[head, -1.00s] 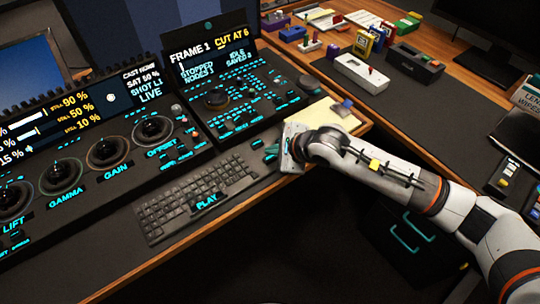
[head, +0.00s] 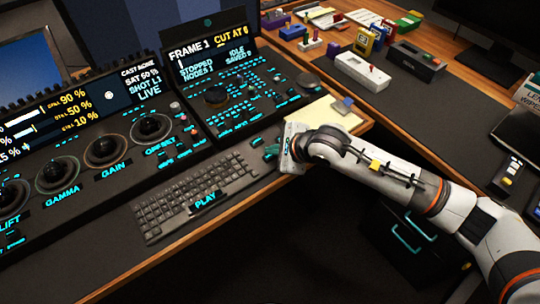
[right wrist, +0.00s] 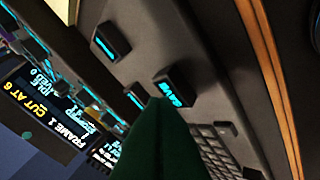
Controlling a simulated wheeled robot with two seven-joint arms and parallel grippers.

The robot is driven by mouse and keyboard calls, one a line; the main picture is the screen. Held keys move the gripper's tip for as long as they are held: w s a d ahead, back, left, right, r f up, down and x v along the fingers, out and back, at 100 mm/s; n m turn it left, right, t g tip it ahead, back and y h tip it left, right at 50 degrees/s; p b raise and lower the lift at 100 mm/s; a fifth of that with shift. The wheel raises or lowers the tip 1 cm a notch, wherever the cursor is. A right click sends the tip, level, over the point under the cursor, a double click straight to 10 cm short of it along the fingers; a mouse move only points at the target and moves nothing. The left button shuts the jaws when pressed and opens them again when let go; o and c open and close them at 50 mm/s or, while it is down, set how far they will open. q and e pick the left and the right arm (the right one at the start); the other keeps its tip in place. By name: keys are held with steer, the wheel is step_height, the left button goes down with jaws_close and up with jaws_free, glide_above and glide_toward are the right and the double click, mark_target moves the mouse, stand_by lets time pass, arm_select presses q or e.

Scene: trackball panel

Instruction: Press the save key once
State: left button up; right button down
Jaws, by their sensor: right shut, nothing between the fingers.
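The save key (right wrist: 174,86) is a dark raised block with cyan SAVE lettering, seen in the right wrist view on the dark panel. My right gripper (right wrist: 158,102) has green fingers, closed together and empty. Their tips overlap the near edge of the save key in that view; I cannot tell whether they touch it. In the head view my right gripper (head: 264,150) is at the keyboard's right end, below the right-hand console, and the save key cannot be made out there. The console screen (head: 210,54) shows IDLE and a SAVED count that looks like 0. My left gripper is out of view.
A keyboard (head: 190,195) with a PLAY label lies left of my right gripper. Another raised key (right wrist: 105,48) with a cyan mark stands near the save key. Knobs and dials (head: 107,150) fill the left console. A pale notepad (head: 325,113) lies right of the console.

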mark_target(272, 161)
steer(key=shift+f+b, duration=0.45)
steer(key=shift+b, duration=0.05)
stand_by(0.7)
steer(key=shift+s+d+f+b, duration=0.1)
steer(key=shift+d+f+b, duration=0.1)
steer(key=shift+f+b, duration=0.2)
stand_by(0.3)
steer(key=shift+r, duration=0.15)
steer(key=shift+a+r+p, duration=0.3)
steer(key=shift+r+p, duration=0.15)
steer(key=shift+r, duration=0.45)
steer(key=shift+r, duration=0.1)
steer(key=shift+r+p, duration=0.3)
steer(key=shift+r, duration=0.1)
step_height(272, 161, up, 4)
steer(key=shift+r+p, duration=0.1)
steer(key=shift+p, duration=0.85)
